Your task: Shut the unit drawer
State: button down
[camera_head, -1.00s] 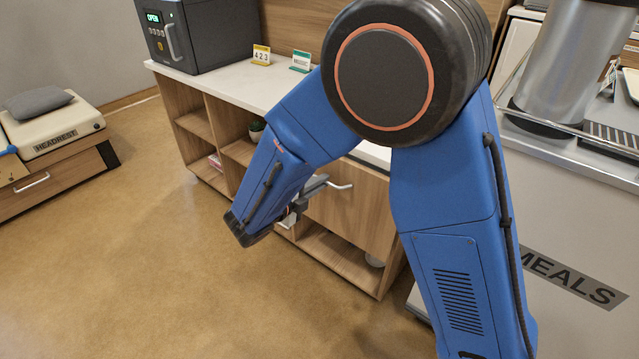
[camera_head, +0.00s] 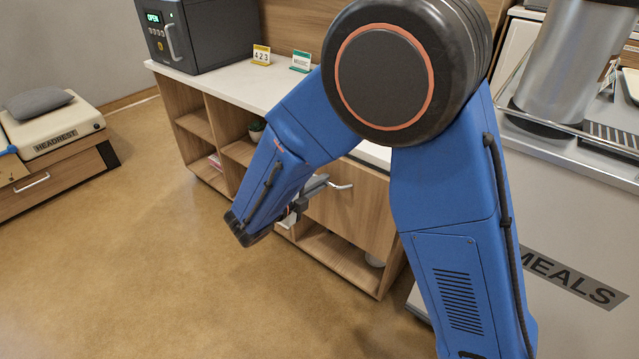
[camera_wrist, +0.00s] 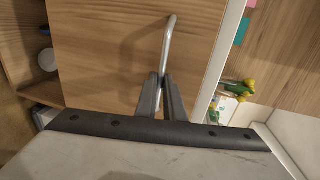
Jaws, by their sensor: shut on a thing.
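The unit (camera_head: 265,100) is a wooden cabinet with a white top and open shelves. Its wooden drawer front (camera_head: 350,212) is below the top, partly behind my arm. A pale metal bar handle (camera_head: 341,186) is on that front. In the wrist view, the drawer front (camera_wrist: 120,40) fills the upper middle and the handle (camera_wrist: 169,45) stands out from it. My gripper (camera_wrist: 162,85) is shut on the near end of the handle; it also shows at the handle in the head view (camera_head: 322,183). My arm hides the upper edge, so I cannot tell how far the drawer stands out.
A dark safe (camera_head: 195,35) and two small signs (camera_head: 261,55) are on the unit's top. A meals trolley (camera_head: 560,225) stands close on the right. A low bed-side piece with a headrest (camera_head: 60,135) is at far left. The floor in front is clear.

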aim_at(331, 174)
jog(key=shift+r+x, duration=0.2)
jog(key=shift+x, duration=0.8)
jog(key=shift+r+x, duration=0.25)
jog(key=shift+x, duration=0.75)
jog(key=shift+w, duration=0.1)
jog(key=c, duration=1.9)
grip_release()
jog(key=shift+d, duration=0.15)
jog(key=shift+o, duration=0.2)
jog(key=v, duration=1.7)
jog(key=shift+f, duration=0.1)
